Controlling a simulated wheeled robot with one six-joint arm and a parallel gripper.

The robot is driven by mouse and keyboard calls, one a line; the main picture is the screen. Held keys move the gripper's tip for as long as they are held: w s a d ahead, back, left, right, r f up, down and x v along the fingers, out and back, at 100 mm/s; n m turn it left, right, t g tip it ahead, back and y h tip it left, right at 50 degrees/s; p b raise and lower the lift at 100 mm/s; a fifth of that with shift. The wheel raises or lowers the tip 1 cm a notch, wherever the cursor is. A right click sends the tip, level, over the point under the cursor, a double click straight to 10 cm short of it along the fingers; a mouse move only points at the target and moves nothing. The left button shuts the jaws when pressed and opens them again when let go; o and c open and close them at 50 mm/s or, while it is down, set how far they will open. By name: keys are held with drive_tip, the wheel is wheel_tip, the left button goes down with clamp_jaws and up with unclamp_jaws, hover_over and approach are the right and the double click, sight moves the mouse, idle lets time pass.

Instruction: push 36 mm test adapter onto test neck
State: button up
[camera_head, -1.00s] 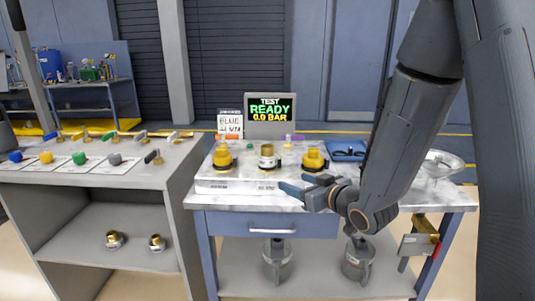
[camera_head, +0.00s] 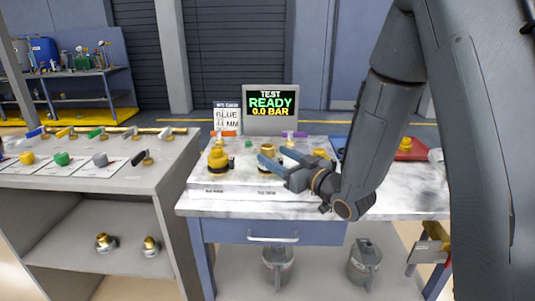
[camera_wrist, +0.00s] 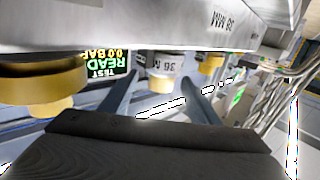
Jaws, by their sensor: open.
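I cannot tell which part is adapter and which is neck. My gripper (camera_head: 276,159) is open, its blue fingertips in front of and beside the middle fitting. The wrist view is upside down. There the middle fitting (camera_wrist: 167,84) carries a label like "36" and shows beyond and between my open fingers (camera_wrist: 158,97). I see no contact.
The test screen (camera_head: 270,108) reads READY, 0.0 BAR, behind the stand, beside a printed card (camera_head: 227,119). A red tray (camera_head: 411,153) lies at right. Jugs (camera_head: 277,265) sit on the lower shelf.

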sight(273, 153)
drive_tip(key=x, duration=0.4)
drive_tip(key=shift+a+r+p, duration=0.1)
drive_tip(key=shift+a+p, duration=0.1)
drive_tip(key=shift+p, duration=0.2)
drive_tip(key=shift+s, duration=0.1)
drive_tip(key=shift+c, duration=0.5)
drive_tip(key=c, duration=1)
drive_tip(key=shift+o, duration=0.2)
drive_tip(key=shift+r, duration=0.1)
drive_tip(key=shift+r+b, duration=0.5)
drive_tip(key=shift+r, duration=4.2)
